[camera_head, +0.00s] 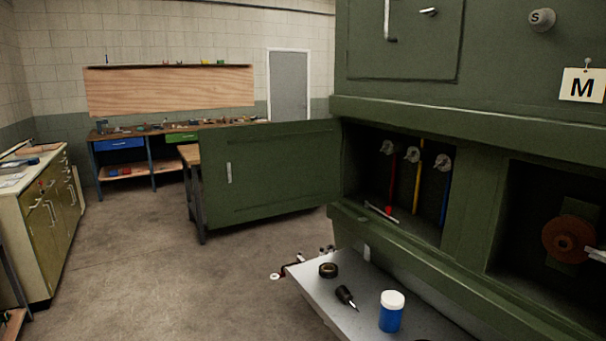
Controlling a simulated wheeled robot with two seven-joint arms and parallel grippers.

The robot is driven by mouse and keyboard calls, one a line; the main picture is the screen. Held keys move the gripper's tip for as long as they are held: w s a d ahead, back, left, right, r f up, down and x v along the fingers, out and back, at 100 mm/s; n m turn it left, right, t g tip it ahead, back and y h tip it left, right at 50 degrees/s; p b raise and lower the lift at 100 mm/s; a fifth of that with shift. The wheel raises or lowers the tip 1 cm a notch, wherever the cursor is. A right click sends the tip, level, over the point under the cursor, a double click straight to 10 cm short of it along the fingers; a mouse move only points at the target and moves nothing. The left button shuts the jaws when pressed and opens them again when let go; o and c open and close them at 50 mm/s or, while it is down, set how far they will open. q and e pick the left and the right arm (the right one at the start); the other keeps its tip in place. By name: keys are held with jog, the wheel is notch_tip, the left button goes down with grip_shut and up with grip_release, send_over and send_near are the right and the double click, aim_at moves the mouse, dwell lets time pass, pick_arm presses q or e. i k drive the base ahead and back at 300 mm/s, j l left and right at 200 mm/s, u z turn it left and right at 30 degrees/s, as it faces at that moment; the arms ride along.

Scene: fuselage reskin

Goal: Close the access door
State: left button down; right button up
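The green access door (272,175) stands wide open to the left of the green fuselage panel (470,120). It has a pale upright handle (229,172) near its left edge. Its right edge meets the left side of an open bay (398,185). Inside the bay are red, yellow and blue rods with grey round fittings, and a pale tool (381,213) lies at its front lip. Neither of my grippers can be made out in this view.
A grey tray (345,318) below the bay holds a black ring (328,270), a dark pointed tool (345,296) and a blue jar with a white lid (391,311). A second bay at right holds a rusty disc (569,240). Floor (150,260) at left is clear.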

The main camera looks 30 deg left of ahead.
aim_at(278, 168)
jog(key=i+j+z, duration=0.1)
jog(key=j+z, duration=0.65)
jog(key=z, duration=0.2)
jog(key=j+z, duration=0.1)
jog(key=j, duration=0.45)
jog(key=j+z, duration=0.15)
jog(key=j, duration=0.4)
jog(key=k+j+z, duration=0.1)
jog(key=j, duration=0.45)
jog(key=k+j+z, duration=0.1)
jog(key=j, duration=0.45)
jog(key=k+j+z, duration=0.1)
jog(key=j, duration=0.4)
jog(key=k+j, duration=0.1)
jog(key=j, duration=0.4)
jog(key=k+j, duration=0.1)
jog(key=j, duration=0.4)
jog(key=k+j, duration=0.1)
jog(key=j, duration=0.4)
